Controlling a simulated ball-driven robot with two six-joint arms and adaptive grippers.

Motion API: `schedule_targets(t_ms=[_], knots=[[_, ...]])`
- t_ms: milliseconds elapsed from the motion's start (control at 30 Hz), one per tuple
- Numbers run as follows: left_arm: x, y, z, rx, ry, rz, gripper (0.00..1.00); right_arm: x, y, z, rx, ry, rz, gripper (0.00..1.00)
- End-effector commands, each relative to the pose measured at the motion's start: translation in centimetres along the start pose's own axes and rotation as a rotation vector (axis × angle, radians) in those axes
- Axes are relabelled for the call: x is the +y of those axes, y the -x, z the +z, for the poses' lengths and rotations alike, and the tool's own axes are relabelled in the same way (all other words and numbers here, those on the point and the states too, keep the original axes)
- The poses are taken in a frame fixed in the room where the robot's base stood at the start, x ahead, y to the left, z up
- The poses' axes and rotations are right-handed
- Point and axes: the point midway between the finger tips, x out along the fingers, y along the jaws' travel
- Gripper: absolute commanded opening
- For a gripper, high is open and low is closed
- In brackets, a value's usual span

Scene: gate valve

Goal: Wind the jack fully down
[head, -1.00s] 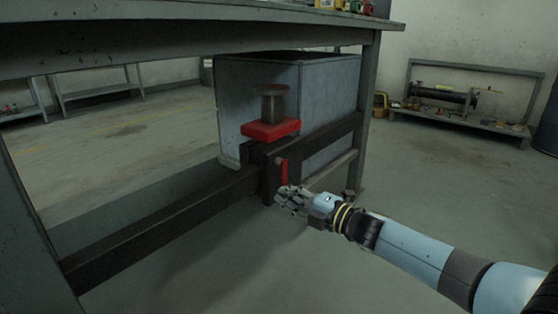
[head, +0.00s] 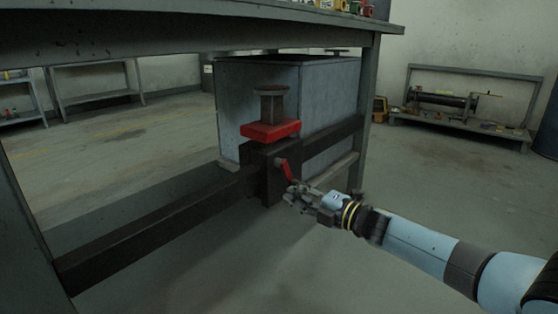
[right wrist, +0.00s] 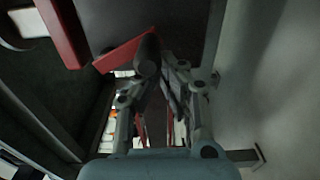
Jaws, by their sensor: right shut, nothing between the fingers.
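The jack's dark body (head: 262,178) sits on a dark beam under the workbench, with a red plate (head: 270,130) and a short rusty post (head: 271,106) on top. Its red crank (head: 287,171) slants down and to the right on the front. My right gripper (head: 290,193) is at the crank's lower end, with its fingers shut. In the right wrist view, the red crank arm (right wrist: 122,52) leads to a dark grip (right wrist: 148,55) close by my fingers (right wrist: 157,82). Whether they touch it is hard to tell. My left gripper is out of view.
The beam (head: 150,229) runs across below the bench top (head: 190,25), with a bench leg (head: 368,110) to the right. A grey metal box (head: 330,95) stands behind the jack. Open floor (head: 430,185) lies at the right, with a low rack (head: 470,125) farther back.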

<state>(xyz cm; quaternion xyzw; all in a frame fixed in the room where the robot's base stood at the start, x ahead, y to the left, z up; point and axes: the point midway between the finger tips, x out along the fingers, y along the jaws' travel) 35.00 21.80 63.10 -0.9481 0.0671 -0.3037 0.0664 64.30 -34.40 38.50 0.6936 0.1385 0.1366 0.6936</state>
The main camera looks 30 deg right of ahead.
Motion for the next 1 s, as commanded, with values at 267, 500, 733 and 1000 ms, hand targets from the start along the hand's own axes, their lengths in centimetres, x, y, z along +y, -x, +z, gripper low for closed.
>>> schedule_targets(t_ms=[267, 500, 733, 1000], knots=[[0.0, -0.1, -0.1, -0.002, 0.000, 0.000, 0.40, 0.1, 0.4, -0.1, 0.001, 0.000, 0.000, 0.00], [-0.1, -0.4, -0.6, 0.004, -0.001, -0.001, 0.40, 0.2, 2.5, -0.1, 0.001, 0.001, 0.000, 0.00], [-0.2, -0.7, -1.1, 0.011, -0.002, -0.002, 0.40, 0.2, 4.5, -0.1, 0.002, 0.001, 0.001, 0.00], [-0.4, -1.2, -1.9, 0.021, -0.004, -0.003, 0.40, 0.2, 6.9, -0.1, 0.002, 0.001, 0.002, 0.00]])
